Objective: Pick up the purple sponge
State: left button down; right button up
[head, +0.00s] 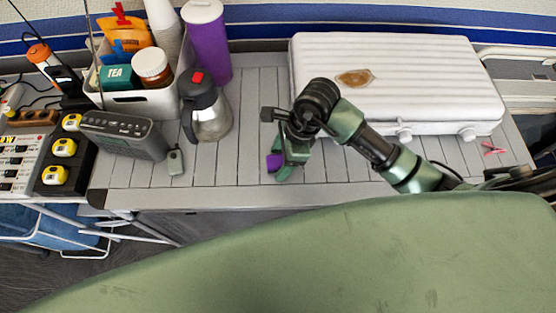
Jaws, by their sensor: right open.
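The purple sponge (273,161) lies on the slatted table, near its front edge, and shows as a small purple patch. My right gripper (283,170) is over the table at the sponge, with its green fingers pointing down. The gripper covers part of the sponge, and I cannot tell whether the fingers touch it. The right gripper is open. My left gripper is not in view.
A white ridged camp stove case (400,75) fills the back right of the slatted table (240,175). A pink clip (492,148) lies right.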

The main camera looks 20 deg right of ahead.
aim_at(280, 160)
grip_shut()
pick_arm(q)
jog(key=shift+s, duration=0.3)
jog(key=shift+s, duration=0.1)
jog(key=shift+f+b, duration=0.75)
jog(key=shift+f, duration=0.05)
pick_arm(e)
notch_tip(280, 160, up, 20)
